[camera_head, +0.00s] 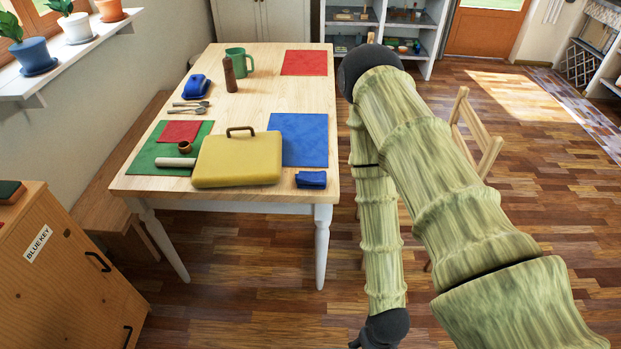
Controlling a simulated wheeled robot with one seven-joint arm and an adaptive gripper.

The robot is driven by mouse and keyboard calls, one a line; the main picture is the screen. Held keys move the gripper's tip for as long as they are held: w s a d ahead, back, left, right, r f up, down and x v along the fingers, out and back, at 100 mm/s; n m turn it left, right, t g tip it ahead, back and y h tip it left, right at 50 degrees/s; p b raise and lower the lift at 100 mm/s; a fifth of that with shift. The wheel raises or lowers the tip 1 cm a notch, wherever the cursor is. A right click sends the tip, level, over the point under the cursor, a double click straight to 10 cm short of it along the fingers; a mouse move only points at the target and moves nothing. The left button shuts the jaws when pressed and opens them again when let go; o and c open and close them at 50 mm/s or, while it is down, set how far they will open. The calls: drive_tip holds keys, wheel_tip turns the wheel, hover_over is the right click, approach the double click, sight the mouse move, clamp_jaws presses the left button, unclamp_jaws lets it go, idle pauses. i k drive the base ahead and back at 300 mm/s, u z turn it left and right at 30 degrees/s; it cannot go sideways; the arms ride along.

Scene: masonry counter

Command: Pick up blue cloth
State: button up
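A small dark blue folded cloth (311,180) lies on the wooden table (262,196) at its near right edge. It is just in front of a flat blue mat (305,138) and right of a yellow case with a dark handle (238,160). My arm runs up from the lower right, bends, and hangs down right of the table. Only its dark wrist end shows at the bottom edge; my gripper's fingers are out of frame, so what they hold is hidden.
A green mat (150,158), red mats (304,62), a green mug (239,62), a brown shaker (230,75) and a blue lidded dish (197,87) are on the table. A wooden chair (478,130) stands behind my arm. Floor before the table is clear.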

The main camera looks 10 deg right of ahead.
sight(305, 180)
drive_tip(key=u, duration=2.1)
drive_tip(key=i, duration=1)
drive_tip(key=z, duration=2.2)
